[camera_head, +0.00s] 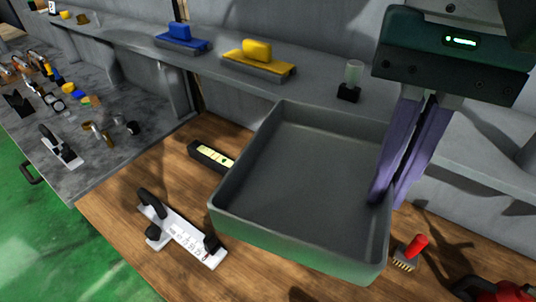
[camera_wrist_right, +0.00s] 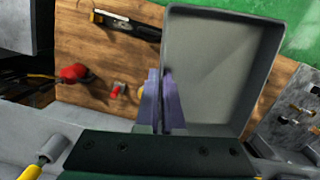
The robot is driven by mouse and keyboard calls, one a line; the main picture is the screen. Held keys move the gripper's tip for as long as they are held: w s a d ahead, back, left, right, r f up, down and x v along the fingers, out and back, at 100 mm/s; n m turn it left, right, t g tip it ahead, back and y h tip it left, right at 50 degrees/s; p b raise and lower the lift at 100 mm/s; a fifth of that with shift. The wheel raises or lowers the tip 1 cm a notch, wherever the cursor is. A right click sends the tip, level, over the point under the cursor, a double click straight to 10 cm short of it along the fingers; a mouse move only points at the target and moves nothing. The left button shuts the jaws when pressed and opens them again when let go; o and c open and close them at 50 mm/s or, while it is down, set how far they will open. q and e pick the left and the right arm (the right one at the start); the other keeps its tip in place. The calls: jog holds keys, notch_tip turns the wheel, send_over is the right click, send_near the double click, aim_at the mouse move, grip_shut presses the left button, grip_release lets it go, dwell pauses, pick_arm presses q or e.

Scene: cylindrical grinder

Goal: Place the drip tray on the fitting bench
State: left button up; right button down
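The drip tray (camera_head: 300,165) is a grey, shallow, open, empty box over the right part of the wooden fitting bench (camera_head: 115,203). I cannot tell whether its underside touches the wood. My right gripper (camera_head: 388,197), with purple fingers, comes down from the upper right onto the tray's right wall, one finger on each side of it. In the right wrist view the fingers (camera_wrist_right: 162,78) lie close together around the wall of the tray (camera_wrist_right: 222,65), shut on it. My left gripper is in neither view.
A spirit level (camera_head: 210,156) and a white-and-black tool (camera_head: 180,234) lie left of the tray. A red-handled brush (camera_head: 411,252) lies right of it. A grey shelf with a blue block (camera_head: 180,32) and a yellow block (camera_head: 257,51) runs behind. The bench's front left is bare.

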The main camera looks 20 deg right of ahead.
jog(key=w+a+f+m+t+b, duration=0.1)
jog(key=w+f+m+b, duration=0.1)
jog(key=f+m+b, duration=0.55)
jog(key=w+f+m+t+b, duration=0.15)
jog(key=f+m+b, duration=0.25)
jog(key=f+b, duration=0.7)
jog(key=m+b, duration=0.9)
jog(key=b, duration=0.9)
send_over(296, 297)
notch_tip(296, 297, down, 8)
jog(key=f, duration=0.1)
jog(key=f+b, duration=0.1)
jog(key=f, duration=0.8)
jog(key=f+b, duration=0.1)
jog(key=f, duration=0.9)
jog(key=shift+s+d, duration=0.2)
jog(key=shift+r, duration=0.1)
jog(key=c, duration=1.5)
grip_release()
jog(key=shift+f, duration=0.2)
jog(key=o, duration=0.5)
jog(key=shift+c, duration=0.2)
jog(key=shift+r, duration=0.1)
